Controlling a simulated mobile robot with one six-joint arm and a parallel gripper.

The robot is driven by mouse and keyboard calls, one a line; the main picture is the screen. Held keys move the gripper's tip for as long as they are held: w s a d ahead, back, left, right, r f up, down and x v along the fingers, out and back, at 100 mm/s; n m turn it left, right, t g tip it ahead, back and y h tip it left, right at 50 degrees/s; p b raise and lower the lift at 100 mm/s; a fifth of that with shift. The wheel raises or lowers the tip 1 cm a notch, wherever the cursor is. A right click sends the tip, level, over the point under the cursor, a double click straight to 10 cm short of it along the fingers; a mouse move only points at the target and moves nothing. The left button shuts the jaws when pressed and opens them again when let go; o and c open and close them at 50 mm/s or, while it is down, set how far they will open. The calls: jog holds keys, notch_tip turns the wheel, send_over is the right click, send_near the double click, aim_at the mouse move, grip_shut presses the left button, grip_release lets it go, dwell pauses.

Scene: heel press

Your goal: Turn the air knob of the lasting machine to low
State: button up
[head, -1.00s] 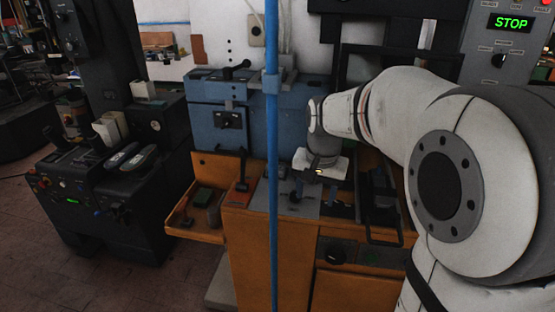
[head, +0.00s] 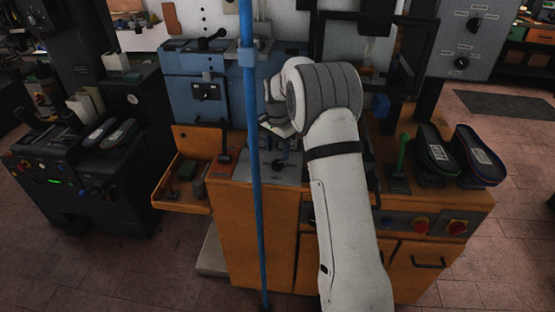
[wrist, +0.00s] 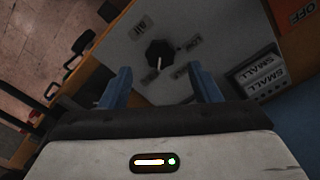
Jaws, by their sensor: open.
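The air knob (wrist: 159,54) is black with a white pointer line and sits on a grey plate (wrist: 118,45) in the wrist view. Small labels surround it; one reads AIR and one at its right seems to read LOW. The pointer points down in the picture, away from that label. My gripper (wrist: 160,78) is open and empty, with its blue fingers to either side below the knob, apparently not touching it. In the head view, my gripper (head: 276,130) is above the grey plate (head: 262,172), partly hidden by my arm.
A blue vertical pole (head: 255,220) stands in front of the orange cabinet (head: 275,240). A blue machine block (head: 205,92) is behind the plate. An orange side tray (head: 180,206) is at left. A green-handled lever (head: 402,155) and two dark shoe-shaped parts are at right.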

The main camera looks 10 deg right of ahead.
aim_at(277, 164)
notch_tip(277, 164, down, 5)
jog(key=shift+f, duration=0.1)
dwell(0.3)
